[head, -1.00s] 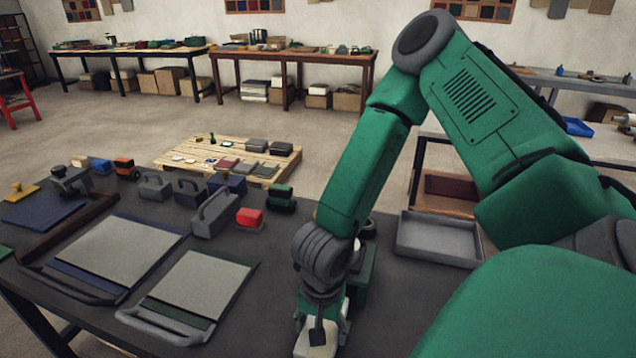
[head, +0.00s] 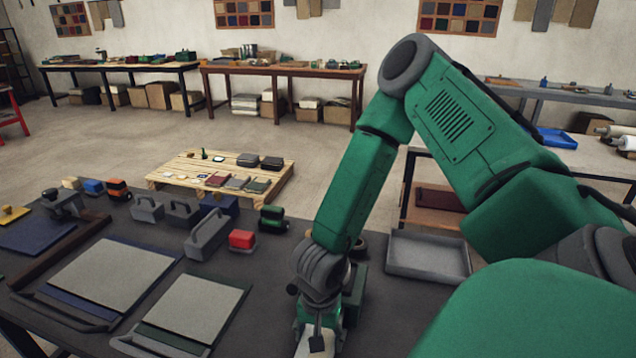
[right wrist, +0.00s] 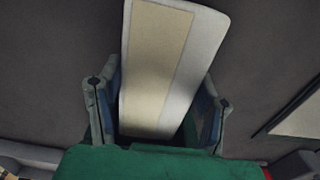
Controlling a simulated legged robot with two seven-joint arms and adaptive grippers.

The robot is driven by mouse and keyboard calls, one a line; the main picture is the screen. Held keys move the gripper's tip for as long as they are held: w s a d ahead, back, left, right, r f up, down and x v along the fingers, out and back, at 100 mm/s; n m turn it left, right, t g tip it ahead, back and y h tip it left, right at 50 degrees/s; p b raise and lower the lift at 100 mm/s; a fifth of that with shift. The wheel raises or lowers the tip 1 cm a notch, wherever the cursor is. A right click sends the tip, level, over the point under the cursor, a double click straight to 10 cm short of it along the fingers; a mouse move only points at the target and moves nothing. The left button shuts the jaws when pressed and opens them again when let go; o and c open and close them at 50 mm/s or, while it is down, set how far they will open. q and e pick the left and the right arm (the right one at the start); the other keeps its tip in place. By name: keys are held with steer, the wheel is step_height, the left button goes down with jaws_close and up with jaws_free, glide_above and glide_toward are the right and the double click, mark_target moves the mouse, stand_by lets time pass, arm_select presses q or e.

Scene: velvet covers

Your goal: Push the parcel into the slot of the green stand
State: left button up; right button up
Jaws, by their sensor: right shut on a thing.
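My right gripper (head: 320,335) is low over the dark worktable at the bottom centre of the head view. In the right wrist view its fingers (right wrist: 157,108) are shut on the parcel (right wrist: 155,65), a pale flat block with a beige band, which sticks out beyond them. Only a whitish bit of the parcel (head: 308,346) shows at the lower edge of the head view. A dark green block, apparently the green stand (head: 356,293), is just behind and right of the gripper. The arm and gripper hide much of it, and its slot cannot be seen. My left gripper is out of view.
A shallow grey tray (head: 428,256) lies right of the arm. Left are two grey-topped boards (head: 110,275) (head: 193,303), grey handled blocks (head: 207,235), a red-topped block (head: 242,240) and a green-black block (head: 273,219). A pallet (head: 165,182) stands on the floor beyond.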

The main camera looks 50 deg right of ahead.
steer(key=shift+s+p, duration=0.1)
steer(key=shift+p, duration=0.25)
steer(key=o, duration=1.5)
steer(key=shift+d+f, duration=0.1)
step_height(320, 180, up, 12)
steer(key=shift+f, duration=0.15)
